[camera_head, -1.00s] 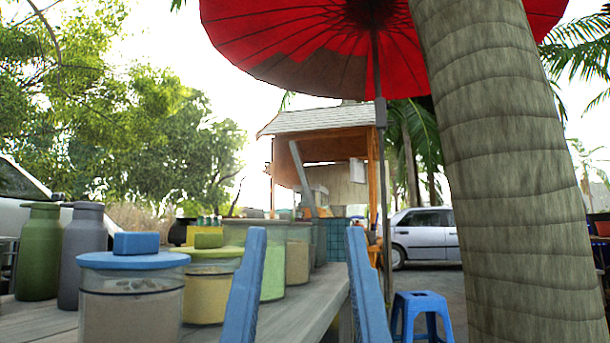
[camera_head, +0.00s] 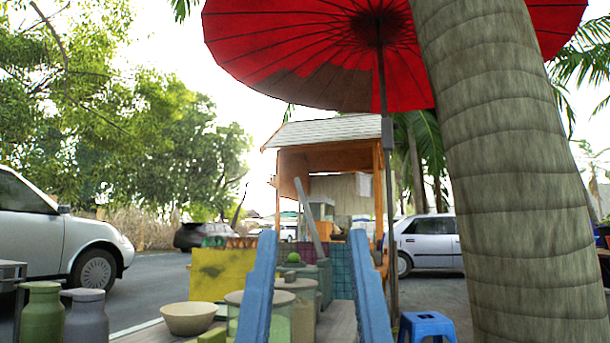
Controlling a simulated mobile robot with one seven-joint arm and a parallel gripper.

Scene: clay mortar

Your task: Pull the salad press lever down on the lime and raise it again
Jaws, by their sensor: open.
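The two blue fingers of my gripper (camera_head: 312,240) rise from the bottom of the view, wide apart, with nothing held between them. A grey bar (camera_head: 308,212), apparently the salad press lever, stands raised and leans to the left beyond the fingers, between them in the picture. A small green ball, apparently the lime (camera_head: 293,257), shows near the lower part of the bar, just right of the left finger. The press body is hard to make out among the containers. The gripper appears apart from the lever and lime.
Round lidded jars (camera_head: 296,285) stand between and behind the fingers. A cream bowl (camera_head: 189,318), a green bottle (camera_head: 41,315) and a grey bottle (camera_head: 86,318) are at lower left. A thick trunk (camera_head: 510,170) fills the right side. A blue stool (camera_head: 427,326) stands at lower right.

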